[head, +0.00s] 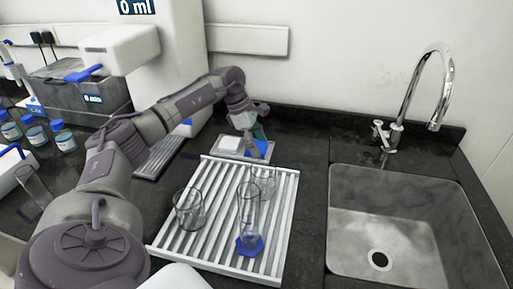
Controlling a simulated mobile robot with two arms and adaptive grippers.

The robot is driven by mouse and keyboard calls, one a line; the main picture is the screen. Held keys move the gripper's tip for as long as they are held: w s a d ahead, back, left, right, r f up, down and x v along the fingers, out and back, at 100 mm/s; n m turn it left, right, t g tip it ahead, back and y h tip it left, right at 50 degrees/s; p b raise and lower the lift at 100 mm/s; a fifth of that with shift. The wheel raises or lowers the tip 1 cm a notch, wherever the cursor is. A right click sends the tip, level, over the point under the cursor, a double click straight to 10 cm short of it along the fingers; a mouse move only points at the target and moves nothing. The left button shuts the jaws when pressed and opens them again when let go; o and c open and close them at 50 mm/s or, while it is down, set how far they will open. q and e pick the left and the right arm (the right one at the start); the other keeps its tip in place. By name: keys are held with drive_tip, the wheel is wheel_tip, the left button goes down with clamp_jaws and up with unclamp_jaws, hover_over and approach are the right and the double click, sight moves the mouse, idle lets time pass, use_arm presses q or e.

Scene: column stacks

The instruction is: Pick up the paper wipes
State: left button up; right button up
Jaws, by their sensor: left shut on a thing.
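The paper wipes appear to be the flat pack with a white top (229,143) and a blue patch, at the back edge of the white drying rack. My left gripper (257,146) reaches over from the left and points down at the right, blue part of this pack. It is shut on the pack there, though the fingertips are small and partly hidden by the wrist. I cannot tell whether the pack is lifted off the counter. My right gripper is not in view.
A ribbed white drying rack (172,232) holds a glass beaker (189,210), another beaker (264,184) and a tall cylinder with a blue base (249,243). A steel sink (405,215) and tap (444,95) are at right. Blue-capped bottles (63,138) stand at left.

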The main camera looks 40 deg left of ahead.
use_arm(q)
drive_tip(key=shift+r, duration=0.5)
drive_tip(key=r, duration=0.1)
drive_tip(key=d+r+b, duration=0.1)
drive_tip(key=r, duration=0.1)
drive_tip(key=shift+s+r, duration=0.2)
drive_tip(key=shift+r, duration=0.1)
drive_tip(key=s+d+r+b, duration=0.1)
drive_tip(key=s+d+r, duration=0.4)
drive_tip(key=d, duration=0.4)
drive_tip(key=shift+d+r, duration=0.2)
drive_tip(key=shift+r, duration=0.55)
